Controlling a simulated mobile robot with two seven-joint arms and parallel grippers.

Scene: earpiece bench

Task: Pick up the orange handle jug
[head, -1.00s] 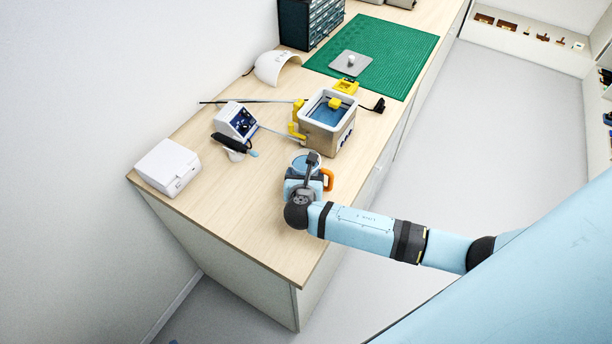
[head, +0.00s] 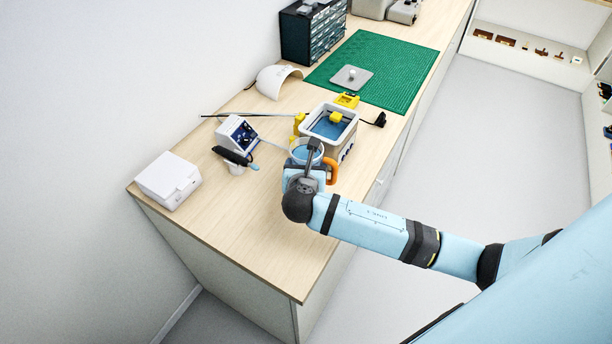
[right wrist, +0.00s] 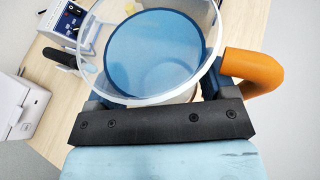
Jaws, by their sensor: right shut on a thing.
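The jug (head: 299,154) is clear with blue liquid in it and has an orange handle (head: 332,171). In the head view it sits just in front of the bath and overlaps its near corner. My right gripper (head: 308,170) is shut on the jug, and my arm hides much of its lower part. In the right wrist view the round mouth of the jug (right wrist: 155,55) lies between the fingers, with the orange handle (right wrist: 252,70) to the right. The jug looks roughly upright and appears raised off the bench. My left gripper is not in view.
The white-rimmed bath (head: 347,140) stands right behind the jug. A blue-and-white control unit (head: 237,132) and a black-handled tool (head: 235,157) lie to the left. A white box (head: 168,180) is at the far left. The near bench surface (head: 260,240) is clear.

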